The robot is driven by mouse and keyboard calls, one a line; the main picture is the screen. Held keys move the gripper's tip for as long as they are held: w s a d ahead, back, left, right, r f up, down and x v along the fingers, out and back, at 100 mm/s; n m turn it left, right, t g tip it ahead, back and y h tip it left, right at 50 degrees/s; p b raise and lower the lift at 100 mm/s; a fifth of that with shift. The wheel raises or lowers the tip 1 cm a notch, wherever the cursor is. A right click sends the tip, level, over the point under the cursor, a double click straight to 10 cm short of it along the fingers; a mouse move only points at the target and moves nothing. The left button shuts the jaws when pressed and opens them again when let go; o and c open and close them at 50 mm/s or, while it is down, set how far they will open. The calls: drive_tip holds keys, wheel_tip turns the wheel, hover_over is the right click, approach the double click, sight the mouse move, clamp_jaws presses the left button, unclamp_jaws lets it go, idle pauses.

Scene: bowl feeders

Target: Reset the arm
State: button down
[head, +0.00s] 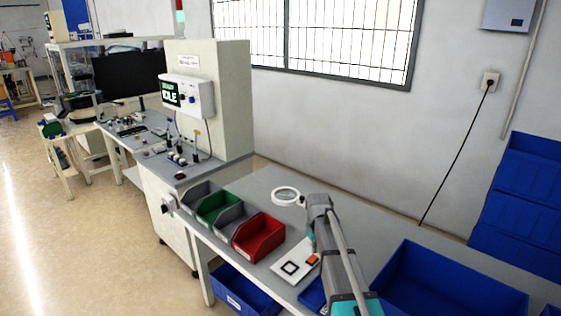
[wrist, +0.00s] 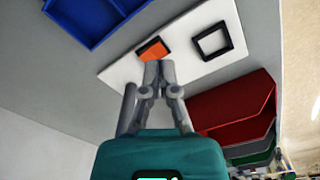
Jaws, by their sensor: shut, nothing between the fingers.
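My arm reaches out over the grey bench in the head view, and its links hide part of the bench top. My gripper (wrist: 158,66) shows in the wrist view with its fingertips together and nothing between them. The fingertips appear in front of a white plate (wrist: 195,45), close to an orange block in a dark frame (wrist: 153,49). I cannot tell whether they touch it. An empty black square frame (wrist: 213,41) is on the same plate. In the head view the white plate (head: 284,270) lies beside my arm.
Grey, green and red bins (head: 259,237) line the bench's front edge. A large blue bin (head: 440,285) is right of my arm. A white ring-shaped item (head: 286,195) lies behind the bins. A machine with a screen reading IDLE (head: 171,94) stands at the left.

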drive_tip(key=s+r+m+p, duration=0.1)
drive_tip(key=s+r+p, duration=0.1)
drive_tip(key=s, duration=0.9)
drive_tip(key=s+d+r+m+p, duration=0.1)
drive_tip(key=s+r+p, duration=0.1)
drive_tip(key=s, duration=0.8)
drive_tip(key=shift+s+r+m, duration=0.3)
drive_tip(key=shift+s+r, duration=0.1)
drive_tip(key=shift+r, duration=0.05)
drive_tip(key=shift+d, duration=0.1)
